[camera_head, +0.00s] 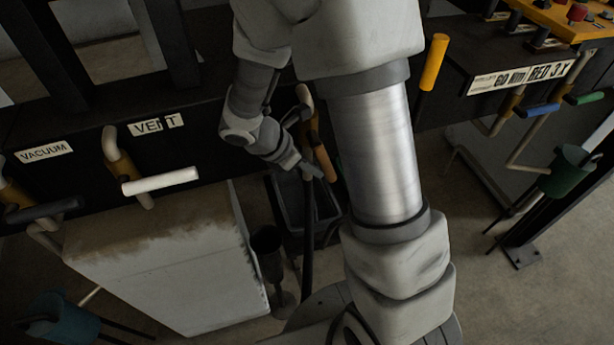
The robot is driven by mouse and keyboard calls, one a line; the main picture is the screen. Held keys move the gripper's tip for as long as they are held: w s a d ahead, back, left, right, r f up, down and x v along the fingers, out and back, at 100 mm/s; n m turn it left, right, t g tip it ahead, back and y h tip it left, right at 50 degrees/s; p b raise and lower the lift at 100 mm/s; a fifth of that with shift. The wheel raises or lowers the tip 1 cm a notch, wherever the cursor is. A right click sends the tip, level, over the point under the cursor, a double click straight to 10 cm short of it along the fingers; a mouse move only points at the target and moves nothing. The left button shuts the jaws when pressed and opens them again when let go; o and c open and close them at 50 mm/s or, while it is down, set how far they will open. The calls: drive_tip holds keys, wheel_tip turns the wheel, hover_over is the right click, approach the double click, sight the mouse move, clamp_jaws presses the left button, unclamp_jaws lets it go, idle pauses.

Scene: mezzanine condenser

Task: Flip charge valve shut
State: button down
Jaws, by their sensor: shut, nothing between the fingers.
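An orange valve handle (325,163) hangs down at an angle from a curved pipe near the picture's middle. No label shows beside it, as my arm covers the panel there, so I cannot tell for sure that it is the charge valve. My gripper (317,172) is shut and empty, just left of this handle and close to its lower half. I cannot tell whether they touch. My arm hides the area right of the handle.
A white-handled valve (160,181) sits under the VENT label (158,123), and a dark-handled valve (45,209) under VACUUM (43,151). A yellow lever (433,62) stands right of my arm. A black bin (291,207) and a pale cabinet (165,265) stand below.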

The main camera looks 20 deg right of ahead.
drive_tip(key=d+h+b, duration=0.1)
drive_tip(key=h, duration=0.1)
drive_tip(key=d+h+b, duration=0.1)
drive_tip(key=shift+d+f+h+b, duration=0.15)
drive_tip(key=shift+d+h+b, duration=0.05)
drive_tip(key=shift+h+b, duration=0.2)
drive_tip(key=d+h, duration=0.1)
drive_tip(key=d+r+h+b, duration=0.1)
drive_tip(key=h, duration=0.1)
drive_tip(key=shift+h, duration=0.3)
drive_tip(key=d+r+h, duration=0.1)
drive_tip(key=r+h, duration=0.1)
drive_tip(key=h, duration=0.1)
drive_tip(key=shift+d+h, duration=0.3)
drive_tip(key=shift+d, duration=0.1)
drive_tip(key=shift+d+r+h+p, duration=0.3)
drive_tip(key=shift+d+r+h, duration=0.25)
drive_tip(key=shift+r+h, duration=0.25)
